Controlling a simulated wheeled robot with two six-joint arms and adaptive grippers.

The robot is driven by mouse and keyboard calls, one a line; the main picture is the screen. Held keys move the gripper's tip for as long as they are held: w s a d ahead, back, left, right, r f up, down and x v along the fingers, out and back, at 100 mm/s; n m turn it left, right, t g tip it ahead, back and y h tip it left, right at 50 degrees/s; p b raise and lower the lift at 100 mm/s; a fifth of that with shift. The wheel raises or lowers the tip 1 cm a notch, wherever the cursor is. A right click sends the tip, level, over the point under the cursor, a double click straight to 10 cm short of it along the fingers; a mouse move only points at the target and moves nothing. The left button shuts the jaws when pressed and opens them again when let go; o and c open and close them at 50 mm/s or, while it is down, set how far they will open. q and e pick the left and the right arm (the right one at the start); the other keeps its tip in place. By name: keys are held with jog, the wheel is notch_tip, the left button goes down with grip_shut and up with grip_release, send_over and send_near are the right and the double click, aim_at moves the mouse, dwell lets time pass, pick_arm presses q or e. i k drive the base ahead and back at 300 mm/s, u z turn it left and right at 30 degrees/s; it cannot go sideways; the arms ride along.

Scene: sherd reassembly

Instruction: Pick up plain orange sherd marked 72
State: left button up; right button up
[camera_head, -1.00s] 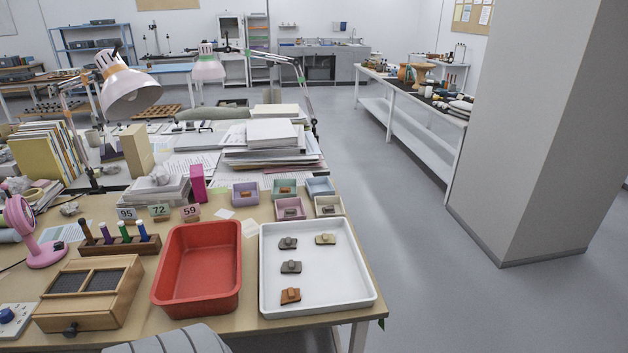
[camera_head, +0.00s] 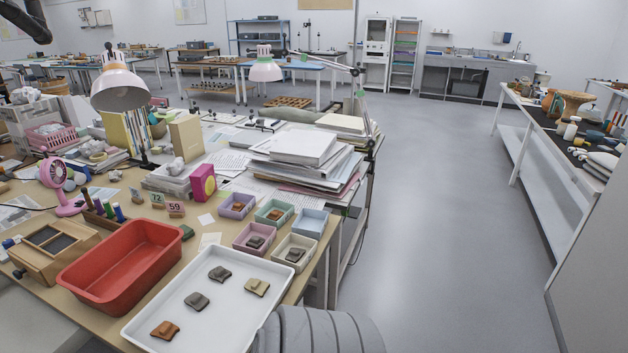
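A white tray (camera_head: 138,334) lies at the front right of the table. In it an orange-brown sherd (camera_head: 165,330) lies near the front left corner; any mark on it is too small to read. Two dark grey sherds (camera_head: 197,301) (camera_head: 220,273) and a tan sherd (camera_head: 257,287) lie farther back in the same tray, apart from each other. A number card 72 (camera_head: 157,200) stands behind the red bin, beside a card 59 (camera_head: 176,209). Neither of my grippers shows in this view.
A deep, empty red bin (camera_head: 118,262) stands left of the tray. Behind the tray are small boxes: purple (camera_head: 237,217), green (camera_head: 273,224), pink, cream and blue (camera_head: 310,224); some hold sherds. A wooden box (camera_head: 35,262) and pink fan (camera_head: 62,195) stand left. Open floor lies right.

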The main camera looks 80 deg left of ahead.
aim_at(166, 331)
jog(key=i, duration=0.7)
jog(key=u, duration=2.3)
jog(key=i, duration=2)
jog(key=u, duration=2.65)
jog(key=i, duration=0.45)
jog(key=u, duration=0.45)
